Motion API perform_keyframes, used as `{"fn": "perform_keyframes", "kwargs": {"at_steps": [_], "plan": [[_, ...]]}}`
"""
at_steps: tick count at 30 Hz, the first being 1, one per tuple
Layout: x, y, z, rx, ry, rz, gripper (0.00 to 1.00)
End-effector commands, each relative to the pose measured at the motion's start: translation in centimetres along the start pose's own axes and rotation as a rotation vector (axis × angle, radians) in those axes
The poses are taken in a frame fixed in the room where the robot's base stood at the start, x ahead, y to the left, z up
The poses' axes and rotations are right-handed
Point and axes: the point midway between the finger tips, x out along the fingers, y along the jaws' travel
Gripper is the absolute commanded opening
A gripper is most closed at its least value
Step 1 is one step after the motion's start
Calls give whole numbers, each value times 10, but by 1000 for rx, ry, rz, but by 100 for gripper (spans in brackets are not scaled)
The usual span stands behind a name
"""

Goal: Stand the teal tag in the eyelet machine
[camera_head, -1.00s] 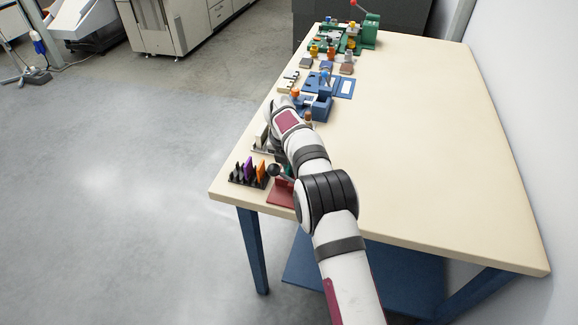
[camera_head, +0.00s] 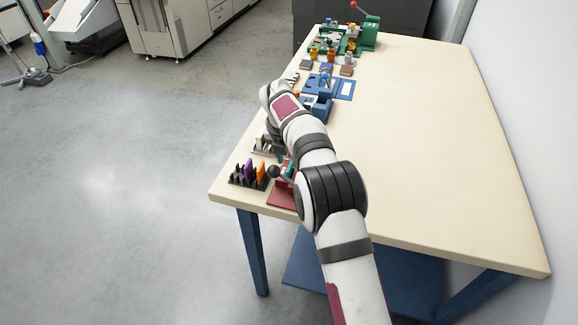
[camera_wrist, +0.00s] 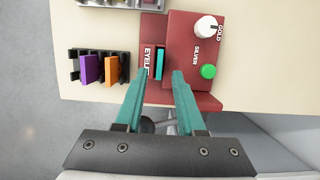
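The red eyelet machine (camera_wrist: 190,50) is at the top middle of the wrist view, lettered "EYELE…" along its left part. The teal tag (camera_wrist: 159,64) shows as a narrow upright strip in the machine, between the lettering and the raised red block. My gripper (camera_wrist: 160,75) has teal fingers, spread apart on either side of the tag's near end, with gaps between. In the head view, the machine's red base (camera_head: 281,198) is partly hidden by my arm, and a bit of teal (camera_head: 290,170) shows above it.
A dark rack (camera_wrist: 74,72) left of the machine holds a purple tag (camera_wrist: 89,70) and an orange tag (camera_wrist: 111,70). The machine has a white knob (camera_wrist: 205,27) and a green button (camera_wrist: 208,71). A blue device (camera_head: 318,105) stands farther back; the table's right side is clear.

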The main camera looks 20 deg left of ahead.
Motion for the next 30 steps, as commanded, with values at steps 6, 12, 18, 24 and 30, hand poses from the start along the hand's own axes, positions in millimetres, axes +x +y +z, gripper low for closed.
{"fn": "perform_keyframes", "kwargs": {"at_steps": [6, 12, 18, 24, 30], "plan": [[-55, 1, 0, -2, -2, 1, 38], [-72, 1, 0, -1, 1, 1, 38], [-105, -44, -11, 370, 37, -7, 38], [-190, -178, -129, 1798, 158, -128, 38], [-206, -236, -294, 3062, 194, -399, 38]]}}
